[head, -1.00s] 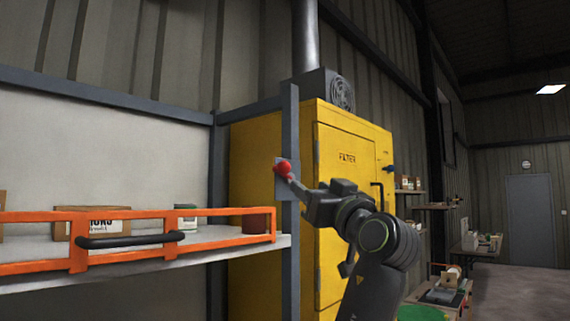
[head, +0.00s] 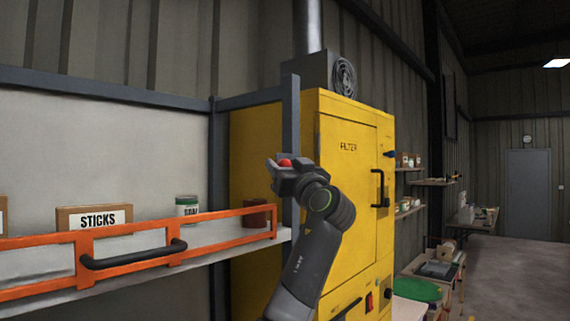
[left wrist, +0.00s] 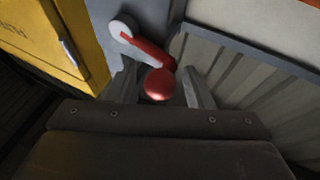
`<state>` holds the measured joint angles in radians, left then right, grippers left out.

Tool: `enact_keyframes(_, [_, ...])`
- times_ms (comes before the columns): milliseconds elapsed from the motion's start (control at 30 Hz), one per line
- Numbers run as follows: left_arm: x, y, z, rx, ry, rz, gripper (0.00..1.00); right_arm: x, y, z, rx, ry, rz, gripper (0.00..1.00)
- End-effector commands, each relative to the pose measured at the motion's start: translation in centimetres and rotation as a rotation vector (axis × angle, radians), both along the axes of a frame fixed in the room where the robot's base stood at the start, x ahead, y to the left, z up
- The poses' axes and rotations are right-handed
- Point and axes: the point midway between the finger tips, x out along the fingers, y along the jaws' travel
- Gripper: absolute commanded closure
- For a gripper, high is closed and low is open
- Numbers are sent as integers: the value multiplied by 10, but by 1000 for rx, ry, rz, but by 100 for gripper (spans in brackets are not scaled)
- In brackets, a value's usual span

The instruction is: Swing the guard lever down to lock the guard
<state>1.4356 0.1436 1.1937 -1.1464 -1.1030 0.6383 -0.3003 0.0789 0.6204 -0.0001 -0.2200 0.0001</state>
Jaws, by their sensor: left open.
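The guard lever (left wrist: 149,51) is a red arm with a round red knob, turning on a grey pivot on the post. In the head view only its red knob (head: 285,162) shows clearly; the rest is hidden behind my gripper. My left gripper (left wrist: 163,88) is open, with a finger on each side of the knob. Whether a finger touches the knob I cannot tell. The orange guard (head: 205,224), with a black handle, stands across the shelf front, its right end near the grey post (head: 291,120). My right gripper is not in view.
A yellow filter cabinet (head: 345,180) stands close behind the post and my left arm. The shelf (head: 225,236) holds a box marked STICKS (head: 95,217), a green-and-white can (head: 187,206) and a reddish-brown container (head: 256,213). Floor (head: 510,275) is open at the right.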

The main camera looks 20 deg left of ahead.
Motion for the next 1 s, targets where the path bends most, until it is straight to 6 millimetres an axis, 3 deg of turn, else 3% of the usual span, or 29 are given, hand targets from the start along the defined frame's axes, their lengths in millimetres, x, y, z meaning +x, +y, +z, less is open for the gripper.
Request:
enact_keyframes(133, [0,0,0,1,1,0,53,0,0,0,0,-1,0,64])
enact_keyframes(500, [0,0,0,0,0,0,100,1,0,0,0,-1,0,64])
enact_keyframes(1000, [0,-1,-2,-3,-7,-3,100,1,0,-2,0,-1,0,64])
